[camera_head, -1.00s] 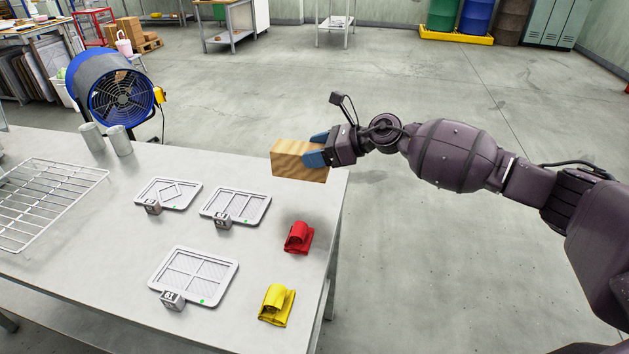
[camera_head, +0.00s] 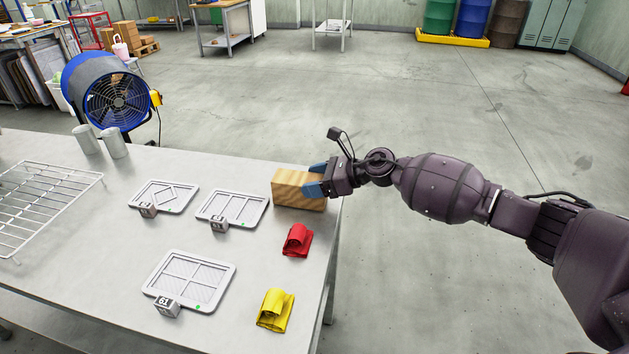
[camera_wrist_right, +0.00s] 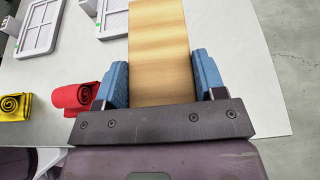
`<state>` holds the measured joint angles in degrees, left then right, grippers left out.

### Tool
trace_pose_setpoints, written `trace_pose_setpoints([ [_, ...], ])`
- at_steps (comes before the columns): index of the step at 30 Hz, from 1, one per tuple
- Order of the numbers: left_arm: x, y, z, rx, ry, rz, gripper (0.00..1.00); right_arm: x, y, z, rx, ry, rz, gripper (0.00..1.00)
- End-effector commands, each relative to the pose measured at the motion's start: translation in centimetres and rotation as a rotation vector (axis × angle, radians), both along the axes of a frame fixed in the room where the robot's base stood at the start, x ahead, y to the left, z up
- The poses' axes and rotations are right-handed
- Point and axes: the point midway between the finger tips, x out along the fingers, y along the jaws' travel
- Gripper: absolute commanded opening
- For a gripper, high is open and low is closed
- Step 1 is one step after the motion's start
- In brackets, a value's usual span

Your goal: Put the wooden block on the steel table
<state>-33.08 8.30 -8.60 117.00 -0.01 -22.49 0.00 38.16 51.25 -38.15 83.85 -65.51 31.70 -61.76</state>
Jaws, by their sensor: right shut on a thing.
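The wooden block (camera_head: 297,189) is a light brown box at the far right corner of the steel table (camera_head: 110,247). It looks level and is at or very near the tabletop; I cannot tell for sure whether it touches. My right gripper (camera_head: 316,182) is shut on the block, with blue fingers on either side of it. In the right wrist view, the block (camera_wrist_right: 160,50) stretches away between the two blue fingers (camera_wrist_right: 160,85). My left gripper is not in view.
On the table are a red rolled cloth (camera_head: 297,241), a yellow rolled cloth (camera_head: 275,311), several grey framed panels (camera_head: 232,208) with small tags, a wire rack (camera_head: 45,205) and two grey cups (camera_head: 113,143). A blue fan (camera_head: 110,95) stands behind. Floor right of the table is clear.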

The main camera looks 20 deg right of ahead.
Motion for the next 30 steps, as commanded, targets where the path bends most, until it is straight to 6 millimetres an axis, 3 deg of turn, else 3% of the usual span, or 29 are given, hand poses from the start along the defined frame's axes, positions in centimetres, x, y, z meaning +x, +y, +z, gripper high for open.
trace_pose_setpoints([
  [5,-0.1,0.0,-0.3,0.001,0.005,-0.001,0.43,0.0,0.0,-0.4,0.001,-0.001,0.0,0.31],
  [6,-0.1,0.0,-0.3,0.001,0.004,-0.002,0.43,0.0,0.0,-0.4,-0.001,0.001,0.0,0.68],
  [10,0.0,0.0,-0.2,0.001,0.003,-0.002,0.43,0.0,0.0,-0.3,0.0,0.0,0.0,0.88],
  [21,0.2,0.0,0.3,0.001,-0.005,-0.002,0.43,0.0,0.0,0.3,-0.001,-0.001,-0.001,0.89],
  [30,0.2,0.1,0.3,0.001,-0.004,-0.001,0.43,-2.5,-3.8,1.8,-0.003,0.001,-0.002,0.89],
])
